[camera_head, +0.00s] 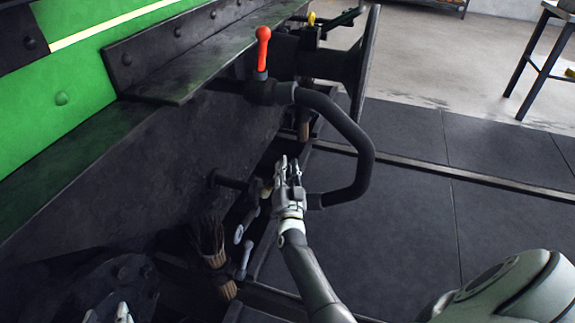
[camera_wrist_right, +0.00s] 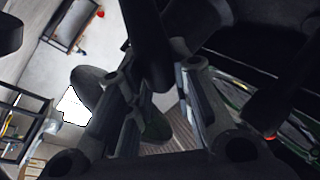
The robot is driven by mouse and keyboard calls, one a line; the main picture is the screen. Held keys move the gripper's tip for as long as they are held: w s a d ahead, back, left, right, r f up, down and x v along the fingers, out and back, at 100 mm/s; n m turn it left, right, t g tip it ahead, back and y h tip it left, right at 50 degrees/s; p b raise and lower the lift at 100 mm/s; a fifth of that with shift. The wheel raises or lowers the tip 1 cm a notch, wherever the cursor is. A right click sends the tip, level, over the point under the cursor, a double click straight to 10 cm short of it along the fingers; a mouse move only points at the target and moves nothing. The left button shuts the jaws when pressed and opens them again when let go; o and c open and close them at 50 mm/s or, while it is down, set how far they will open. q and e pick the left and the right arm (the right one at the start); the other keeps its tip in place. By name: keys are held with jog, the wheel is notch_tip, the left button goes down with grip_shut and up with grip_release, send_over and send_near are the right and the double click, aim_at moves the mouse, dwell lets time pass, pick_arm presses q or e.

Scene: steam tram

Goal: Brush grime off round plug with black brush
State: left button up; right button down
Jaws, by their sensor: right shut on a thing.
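My right gripper (camera_head: 287,165) is beside the lower end of a thick black hose (camera_head: 367,150), in front of the tram's dark beam. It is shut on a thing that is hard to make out. In the right wrist view a dark rounded piece (camera_wrist_right: 148,50) runs down toward the fingers of the right gripper (camera_wrist_right: 165,85). I cannot tell whether it is the black brush. I cannot pick out the round plug or grime for certain. Pale tips at the bottom left edge may be my left gripper (camera_head: 106,313); its state is unclear.
The tram's green side (camera_head: 70,95) and dark beam (camera_head: 150,160) fill the left. A red-handled cock (camera_head: 263,50) stands above the hose. A bristle broom (camera_head: 207,237) hangs low by the beam. A round bolted flange (camera_head: 105,285) is at bottom left.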

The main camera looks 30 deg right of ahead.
jog(key=shift+s+a, duration=0.2)
jog(key=shift+a, duration=0.05)
jog(key=shift+f+b, duration=0.35)
jog(key=shift+f, duration=0.2)
jog(key=shift+f+b, duration=0.3)
pick_arm(q)
jog(key=r+t, duration=0.1)
jog(key=w+d+r+t, duration=0.1)
jog(key=r, duration=0.1)
jog(key=w+r+t+h, duration=0.1)
jog(key=r, duration=0.1)
jog(key=shift+w+d, duration=0.15)
jog(key=shift+w, duration=0.05)
jog(key=shift+r, duration=0.15)
